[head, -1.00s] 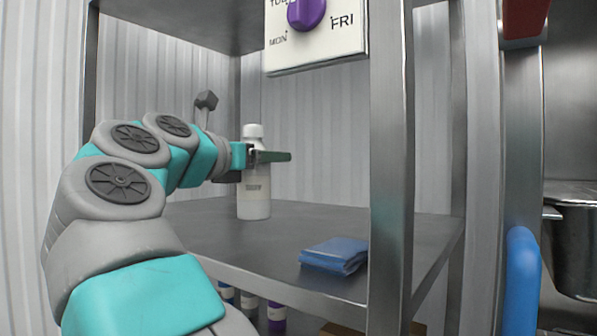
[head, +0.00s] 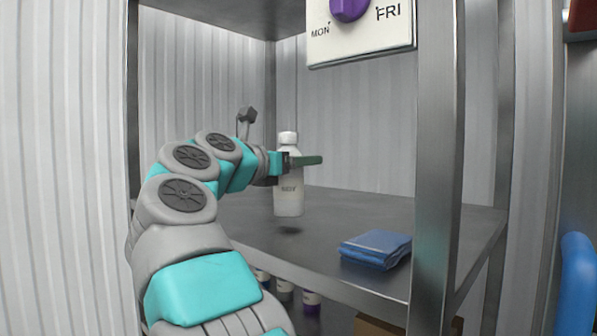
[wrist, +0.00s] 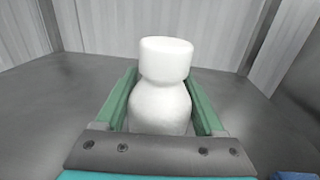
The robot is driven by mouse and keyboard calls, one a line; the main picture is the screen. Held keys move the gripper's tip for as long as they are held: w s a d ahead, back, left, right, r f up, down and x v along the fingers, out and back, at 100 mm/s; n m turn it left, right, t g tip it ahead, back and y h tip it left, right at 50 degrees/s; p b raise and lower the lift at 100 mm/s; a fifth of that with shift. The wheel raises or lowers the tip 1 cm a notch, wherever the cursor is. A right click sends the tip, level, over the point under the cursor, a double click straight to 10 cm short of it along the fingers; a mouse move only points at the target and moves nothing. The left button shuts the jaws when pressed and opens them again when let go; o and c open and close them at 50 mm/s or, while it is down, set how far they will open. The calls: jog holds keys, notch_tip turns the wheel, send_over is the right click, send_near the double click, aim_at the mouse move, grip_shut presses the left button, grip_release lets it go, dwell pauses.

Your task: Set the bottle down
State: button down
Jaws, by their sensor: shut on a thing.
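My gripper (head: 304,161) is shut on the bottle's upper body, reaching in from the left. In the wrist view the bottle (wrist: 160,108) stands between the two green fingers, cap toward the far side; its lower part is hidden.
A folded blue cloth (head: 376,248) lies at the shelf's front right. A metal post (head: 437,170) stands at the front. A sign with a purple dial (head: 360,38) hangs above. Small bottles (head: 285,290) and a box (head: 378,326) are below. The shelf around the bottle is clear.

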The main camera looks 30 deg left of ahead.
jog(key=shift+f, duration=0.7)
jog(key=shift+f+b, duration=0.2)
jog(key=shift+b, duration=0.2)
grip_release()
jog(key=shift+r, duration=0.1)
jog(key=shift+r, duration=0.1)
jog(key=shift+s, duration=0.15)
jog(key=s+a+b, duration=0.1)
jog(key=s+a, duration=0.1)
jog(key=s, duration=0.9)
jog(key=shift+s+b, duration=0.3)
